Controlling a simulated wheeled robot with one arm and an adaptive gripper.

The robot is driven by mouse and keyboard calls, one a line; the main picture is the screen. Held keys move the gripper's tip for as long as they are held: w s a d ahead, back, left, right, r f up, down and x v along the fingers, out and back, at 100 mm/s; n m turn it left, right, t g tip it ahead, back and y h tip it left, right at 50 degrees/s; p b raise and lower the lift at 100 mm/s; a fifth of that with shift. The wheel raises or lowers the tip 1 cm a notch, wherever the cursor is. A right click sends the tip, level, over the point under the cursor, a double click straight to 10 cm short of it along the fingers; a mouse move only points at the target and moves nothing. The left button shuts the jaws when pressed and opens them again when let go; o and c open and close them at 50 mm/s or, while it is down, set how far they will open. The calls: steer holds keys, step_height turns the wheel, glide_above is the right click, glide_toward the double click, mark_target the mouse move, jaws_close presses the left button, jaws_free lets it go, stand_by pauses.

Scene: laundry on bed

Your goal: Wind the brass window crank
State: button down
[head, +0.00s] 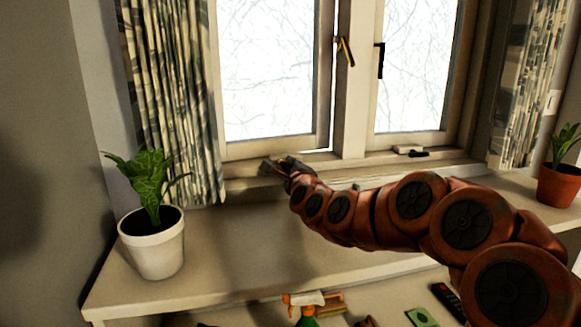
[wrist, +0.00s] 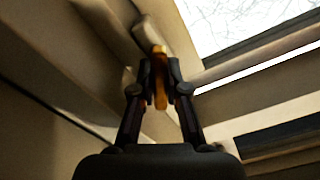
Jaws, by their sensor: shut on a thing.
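My gripper (head: 276,167) is at the sill below the left window pane in the head view. In the wrist view my gripper (wrist: 160,82) is shut on the brass crank (wrist: 160,62), with one finger on each side of its upright, golden handle. The crank's base is partly hidden, and in the head view the gripper hides most of the crank. The left window sash (head: 268,146) has a thin bright gap along its bottom edge, which also shows in the wrist view, so it looks slightly ajar.
A brass latch (head: 345,51) is on the middle post, and a black handle (head: 380,60) is on the right sash. A white-potted plant (head: 155,245) stands left on the counter, a terracotta-potted one (head: 559,184) right. A spray bottle (head: 305,304) and small items lie below.

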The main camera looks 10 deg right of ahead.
steer(key=n, duration=0.5)
steer(key=shift+n, duration=0.3)
steer(key=c, duration=1.2)
jaws_free()
steer(key=shift+o, duration=0.2)
steer(key=shift+s, duration=6.05)
